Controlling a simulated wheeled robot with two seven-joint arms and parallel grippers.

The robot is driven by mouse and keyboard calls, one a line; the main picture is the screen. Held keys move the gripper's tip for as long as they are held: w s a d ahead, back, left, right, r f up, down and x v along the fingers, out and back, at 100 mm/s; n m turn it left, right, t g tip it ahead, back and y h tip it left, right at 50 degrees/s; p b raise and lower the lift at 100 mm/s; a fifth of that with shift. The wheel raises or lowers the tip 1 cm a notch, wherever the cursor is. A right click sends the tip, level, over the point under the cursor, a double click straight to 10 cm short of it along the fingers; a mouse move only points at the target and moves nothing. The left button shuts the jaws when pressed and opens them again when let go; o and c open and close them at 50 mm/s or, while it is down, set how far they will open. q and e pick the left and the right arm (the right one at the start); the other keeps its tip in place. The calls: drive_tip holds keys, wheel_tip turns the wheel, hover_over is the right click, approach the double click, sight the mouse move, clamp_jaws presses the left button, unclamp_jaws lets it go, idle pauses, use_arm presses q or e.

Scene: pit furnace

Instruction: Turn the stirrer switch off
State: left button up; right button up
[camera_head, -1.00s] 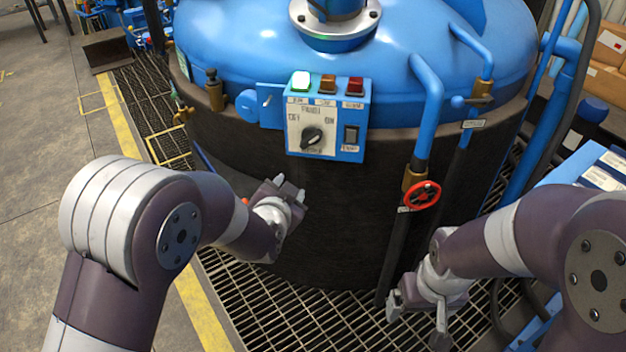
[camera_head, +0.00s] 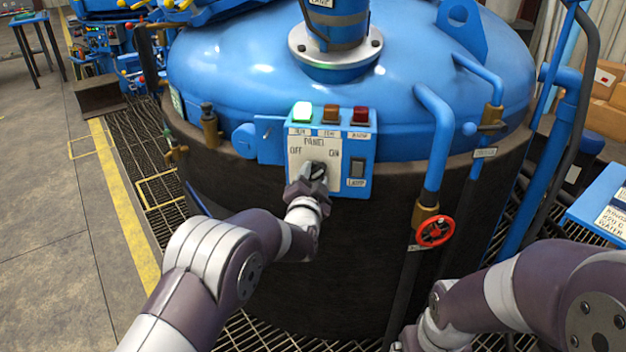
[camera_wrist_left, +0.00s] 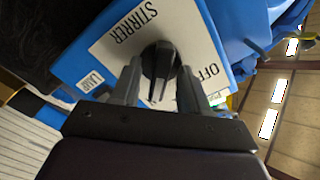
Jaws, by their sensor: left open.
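The stirrer switch is a black rotary knob (camera_head: 317,172) on a white plate marked OFF at the left and ON at the right, on the front of a blue panel box. My left gripper (camera_head: 313,172) is at the knob, partly hiding it. In the left wrist view the knob (camera_wrist_left: 160,70) stands between the two fingers of my open left gripper (camera_wrist_left: 158,85). Whether the fingers touch it, I cannot tell. The words STIRRER and OFF show beside it; its exact setting is unclear. My right gripper is mostly cut off at the bottom edge of the head view.
A lit green lamp (camera_head: 302,112), an amber one (camera_head: 331,114) and a red one (camera_head: 360,115) top the box. A black rocker switch (camera_head: 357,167) sits right of the knob. A red valve wheel (camera_head: 435,231) and blue pipes stand to the right, on the blue-lidded furnace (camera_head: 240,75).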

use_arm(q)
clamp_jaws()
drive_tip(key=shift+n, duration=0.3)
drive_tip(key=n+b, duration=0.2)
drive_tip(key=n, duration=0.1)
drive_tip(key=shift+f+n, duration=0.1)
drive_tip(key=shift+n, duration=0.3)
drive_tip(key=n+b, duration=0.3)
drive_tip(key=n, duration=0.1)
drive_tip(key=shift+a, duration=0.1)
drive_tip(key=n+b, duration=0.3)
drive_tip(key=n, duration=0.2)
drive_tip(key=shift+a+f+n+b, duration=0.1)
drive_tip(key=shift+n+b, duration=0.2)
drive_tip(key=shift+n, duration=0.1)
drive_tip(key=shift+n+b, duration=1.35)
drive_tip(key=shift+n, duration=0.45)
